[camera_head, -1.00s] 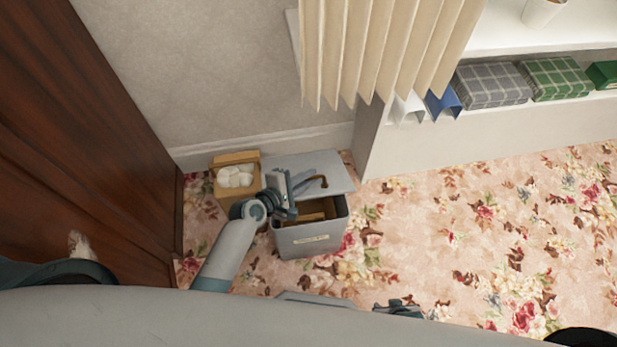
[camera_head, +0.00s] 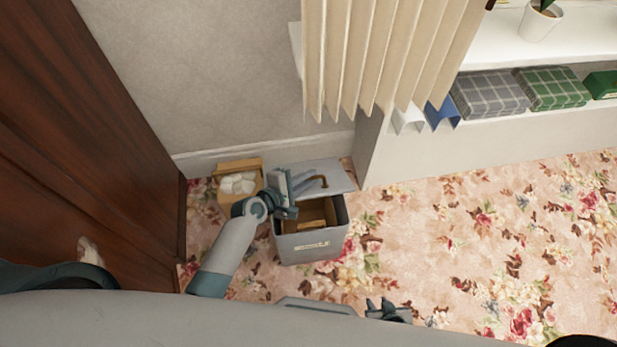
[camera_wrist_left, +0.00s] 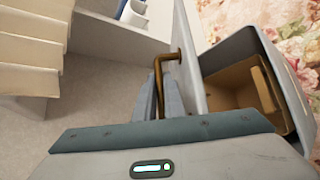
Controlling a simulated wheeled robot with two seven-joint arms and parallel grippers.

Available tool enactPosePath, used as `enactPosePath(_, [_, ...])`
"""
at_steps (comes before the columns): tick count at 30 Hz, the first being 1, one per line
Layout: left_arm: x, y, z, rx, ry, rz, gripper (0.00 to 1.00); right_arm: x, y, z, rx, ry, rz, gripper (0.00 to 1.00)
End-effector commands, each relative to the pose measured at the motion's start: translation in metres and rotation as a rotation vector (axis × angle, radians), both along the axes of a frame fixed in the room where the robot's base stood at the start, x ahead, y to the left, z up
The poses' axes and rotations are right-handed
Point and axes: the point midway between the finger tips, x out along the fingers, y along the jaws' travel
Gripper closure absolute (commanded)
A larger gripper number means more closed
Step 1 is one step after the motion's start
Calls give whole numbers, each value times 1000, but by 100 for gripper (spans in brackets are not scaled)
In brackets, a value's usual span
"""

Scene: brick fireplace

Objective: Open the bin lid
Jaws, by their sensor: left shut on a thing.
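The grey bin (camera_head: 312,252) stands on the floor with a pale label on its front. Its grey lid (camera_head: 337,172) is raised off the opening, and the brown inside shows; the lid is near edge-on in the left wrist view (camera_wrist_left: 190,60). A brown bent handle (camera_head: 321,180) is fixed to the lid and shows clearly in the left wrist view (camera_wrist_left: 166,57). My left gripper (camera_head: 312,183) is shut on the handle, with its fingers (camera_wrist_left: 160,88) around it. My right gripper (camera_head: 388,308) is low in the head view, away from the bin; its jaw opening is unclear.
A tan box (camera_head: 239,184) with white round items stands close left of the bin. Dark wooden panelling (camera_head: 90,130) is at left. A beige curtain (camera_head: 385,55) and a white shelf (camera_head: 430,150) are behind at right. Flowered carpet (camera_head: 480,240) is clear at right.

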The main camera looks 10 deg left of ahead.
Motion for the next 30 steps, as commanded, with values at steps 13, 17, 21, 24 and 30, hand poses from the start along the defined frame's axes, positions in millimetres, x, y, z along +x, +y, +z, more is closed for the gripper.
enactPosePath(13, [1,0,1,0,-3,1,84,1,1,0,0,-1,0,69])
enactPosePath(17, [1,0,1,-1,-2,1,84,1,0,0,1,-1,-1,69])
enactPosePath(21, [-1,1,1,0,-1,0,84,1,1,0,0,-1,0,69])
enactPosePath(24, [-5,4,4,0,-1,0,84,1,1,1,1,-3,0,69])
enactPosePath(30, [-21,15,14,0,-1,2,84,2,2,4,4,-18,1,69])
